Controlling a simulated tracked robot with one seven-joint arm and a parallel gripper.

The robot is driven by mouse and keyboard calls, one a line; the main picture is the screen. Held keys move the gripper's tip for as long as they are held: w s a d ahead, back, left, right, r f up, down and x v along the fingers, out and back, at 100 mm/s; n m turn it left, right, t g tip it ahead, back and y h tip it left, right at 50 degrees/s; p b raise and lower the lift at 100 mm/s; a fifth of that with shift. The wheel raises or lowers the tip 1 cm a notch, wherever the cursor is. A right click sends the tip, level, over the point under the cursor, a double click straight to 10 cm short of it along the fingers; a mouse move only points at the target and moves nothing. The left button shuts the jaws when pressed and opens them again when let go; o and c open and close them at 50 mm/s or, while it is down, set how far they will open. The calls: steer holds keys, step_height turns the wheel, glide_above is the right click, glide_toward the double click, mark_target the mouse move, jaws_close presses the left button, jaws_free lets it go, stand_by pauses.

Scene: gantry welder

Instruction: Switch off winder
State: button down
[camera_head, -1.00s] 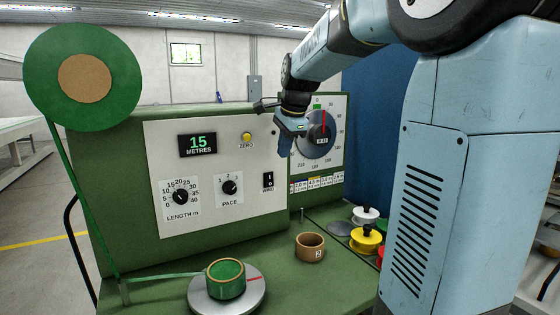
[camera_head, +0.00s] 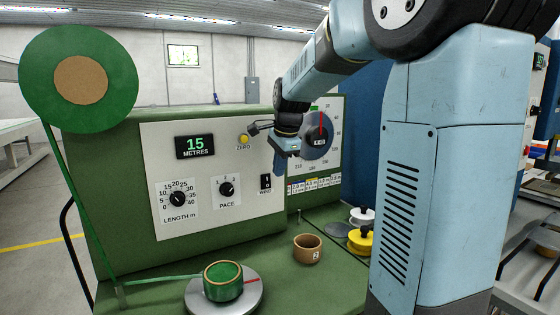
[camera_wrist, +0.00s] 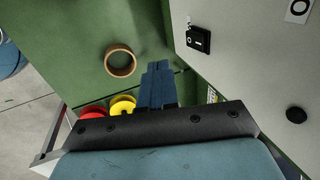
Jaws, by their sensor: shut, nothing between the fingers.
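The green winder has a pale control panel (camera_head: 215,215) with a display reading 15 metres. The black rocker switch labelled WIND (camera_head: 265,181) is at the panel's lower right. It also shows in the wrist view (camera_wrist: 198,40), with its marked face toward the camera. My gripper (camera_head: 279,164) is shut and empty, just right of and slightly above the switch in the head view, apart from it as far as I can tell. In the wrist view my blue fingers (camera_wrist: 157,82) are together, lower left of the switch. A green ribbon roll (camera_head: 222,280) sits on the turntable (camera_head: 196,297).
The yellow ZERO button (camera_head: 243,139), length knob (camera_head: 178,199) and pace knob (camera_head: 226,188) share the panel. A round dial (camera_head: 318,150) is behind my gripper. An empty brown ring (camera_head: 307,249) and a yellow weight (camera_head: 360,241) stand on the green bench.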

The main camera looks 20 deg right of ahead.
mark_target(266, 182)
steer(key=w+f, duration=0.5)
steer(key=f, duration=0.1)
steer(key=shift+w+a, duration=0.3)
steer(key=shift+a, duration=0.1)
steer(key=shift+d, duration=0.1)
